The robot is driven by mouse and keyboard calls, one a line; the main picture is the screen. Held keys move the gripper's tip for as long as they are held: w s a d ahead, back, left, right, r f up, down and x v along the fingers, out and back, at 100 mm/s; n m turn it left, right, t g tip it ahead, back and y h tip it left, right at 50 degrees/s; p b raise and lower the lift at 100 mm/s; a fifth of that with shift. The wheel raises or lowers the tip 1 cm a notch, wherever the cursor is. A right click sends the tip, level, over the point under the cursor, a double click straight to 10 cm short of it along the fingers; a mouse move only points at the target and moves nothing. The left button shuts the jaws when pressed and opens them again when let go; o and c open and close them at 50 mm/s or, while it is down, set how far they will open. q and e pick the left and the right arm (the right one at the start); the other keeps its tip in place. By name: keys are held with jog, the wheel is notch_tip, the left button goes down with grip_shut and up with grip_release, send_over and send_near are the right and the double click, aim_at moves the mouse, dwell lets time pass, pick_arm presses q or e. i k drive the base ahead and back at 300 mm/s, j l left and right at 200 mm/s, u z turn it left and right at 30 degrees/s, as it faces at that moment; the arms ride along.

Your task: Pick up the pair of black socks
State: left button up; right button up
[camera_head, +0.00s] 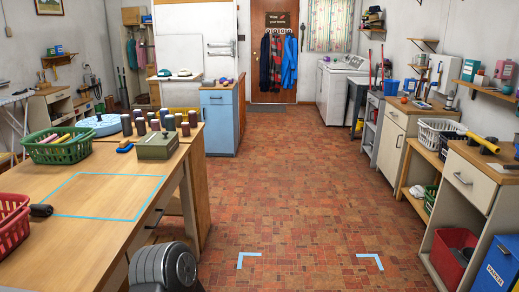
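I cannot clearly make out a pair of black socks. A small dark rounded item (41,210) lies on the wooden table (105,240) at the left, next to the red basket; it is too small to tell what it is. Neither of my grippers shows in this view. A dark grey ribbed part at the bottom left, in front of the table, looks like part of my own body.
A red basket (10,225) and a green basket (60,150) stand on the table, with several dark spools and a green box (158,146) behind. Blue tape (110,216) outlines an empty area. Shelving with a white basket (440,132) stands right. The tiled floor between is clear.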

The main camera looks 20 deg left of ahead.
aim_at(42, 210)
jog(key=i+l+u, duration=0.15)
jog(key=i+u, duration=0.3)
jog(key=i+l+u, duration=0.45)
jog(key=i, duration=0.15)
jog(key=i+l+u, duration=0.75)
jog(key=l+u, duration=0.2)
jog(key=l, duration=0.15)
